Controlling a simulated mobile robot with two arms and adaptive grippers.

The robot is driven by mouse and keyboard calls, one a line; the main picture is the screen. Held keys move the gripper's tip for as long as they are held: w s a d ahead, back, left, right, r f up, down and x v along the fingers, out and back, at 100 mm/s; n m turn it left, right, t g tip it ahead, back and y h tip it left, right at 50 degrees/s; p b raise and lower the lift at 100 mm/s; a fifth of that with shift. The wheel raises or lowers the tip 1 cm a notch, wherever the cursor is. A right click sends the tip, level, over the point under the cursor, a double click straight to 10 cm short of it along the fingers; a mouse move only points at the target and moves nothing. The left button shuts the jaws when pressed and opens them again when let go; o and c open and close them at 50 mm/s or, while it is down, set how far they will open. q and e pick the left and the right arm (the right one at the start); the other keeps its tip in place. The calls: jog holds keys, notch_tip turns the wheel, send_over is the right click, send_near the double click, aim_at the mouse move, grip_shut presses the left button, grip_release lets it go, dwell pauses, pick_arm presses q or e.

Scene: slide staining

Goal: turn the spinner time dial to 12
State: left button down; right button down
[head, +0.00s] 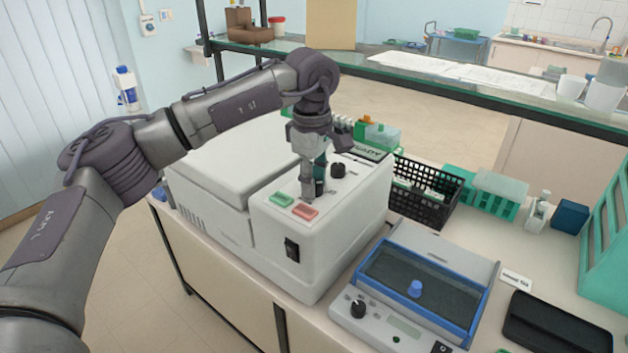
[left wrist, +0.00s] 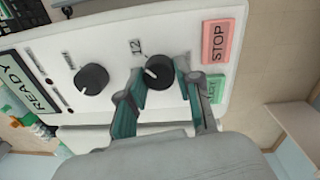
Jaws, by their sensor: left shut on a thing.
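The spinner (head: 335,228) is a white box-shaped machine on the bench. Its time dial (left wrist: 158,76) is a round black knob with a pale pointer mark on its upper-left side, roughly toward the printed "12" in the left wrist view. My left gripper (left wrist: 161,70) points down at the panel, its teal and grey fingers shut on the dial from both sides. In the head view the left gripper (head: 311,192) hides most of this dial. My right gripper is not in view.
A second black knob (left wrist: 91,79) sits beside the dial, near a READY display (left wrist: 25,82). The red STOP button (left wrist: 220,42) and green button (left wrist: 215,88) are on the other side. A blue-framed device (head: 420,285) and black basket (head: 425,190) stand nearby.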

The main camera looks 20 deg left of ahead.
pick_arm(q)
jog(key=shift+r+m, duration=0.1)
jog(key=shift+m, duration=0.3)
jog(key=c, duration=0.8)
grip_release()
jog(key=r, duration=1.2)
jog(key=shift+s+a, duration=0.1)
jog(key=shift+s, duration=0.2)
jog(key=shift+f, duration=0.15)
